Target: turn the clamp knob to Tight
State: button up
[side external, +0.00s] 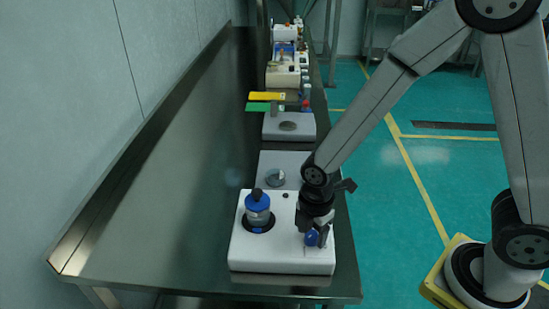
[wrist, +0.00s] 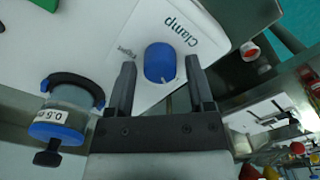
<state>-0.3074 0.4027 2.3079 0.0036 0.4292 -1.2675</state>
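The blue clamp knob (wrist: 160,62) stands on the white sieve base (wrist: 75,40), beside the printed word "Clamp". Smaller faint print lies to its left in the wrist view. A small pale mark shows at the knob's lower edge. My gripper (wrist: 163,75) is open, with one finger on each side of the knob and visible gaps between. In the side external view my gripper (side external: 316,234) points down over the front right of the white base (side external: 265,262), and the blue knob (side external: 312,238) is partly covered by it. Whether a finger touches the knob cannot be told.
A jar with a blue lid (side external: 257,203) stands on the base left of my gripper; its "0.5" label shows in the wrist view (wrist: 62,118). More devices (side external: 289,125) line the bench behind. The metal bench (side external: 150,220) is clear at left.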

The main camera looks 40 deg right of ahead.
grip_shut()
jog(key=shift+m, duration=0.4)
jog(key=m, duration=1.7)
jog(key=shift+m, duration=0.4)
jog(key=m, duration=0.5)
jog(key=shift+m, duration=0.3)
